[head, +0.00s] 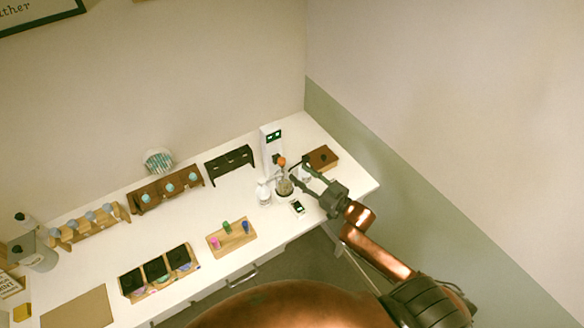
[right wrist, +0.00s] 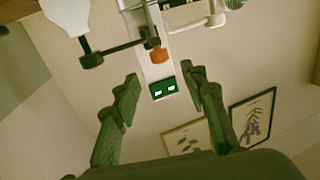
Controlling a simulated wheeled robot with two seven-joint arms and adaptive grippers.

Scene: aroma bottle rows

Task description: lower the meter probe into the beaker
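A small glass beaker (head: 285,188) with greyish contents stands near the table's right end, below an orange part (head: 281,161) on a white tower (head: 270,142) with a green display. A small device with a dark screen (head: 297,208), perhaps the meter, lies in front of it. I cannot clearly pick out the probe. My right gripper (head: 300,177) is open just right of the beaker, with nothing seen between its fingers. In the right wrist view its fingers (right wrist: 160,78) are spread, with the tower's display (right wrist: 164,89) and the orange part (right wrist: 157,56) showing between them. My left gripper is out of view.
A brown box (head: 321,158) stands behind my right gripper. A white bottle (head: 264,193) is close left of the beaker. A black rack (head: 230,164), a wooden tray with coloured pieces (head: 231,238) and bottle racks (head: 168,190) lie further left. Dark clamp arms (right wrist: 92,60) show in the wrist view.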

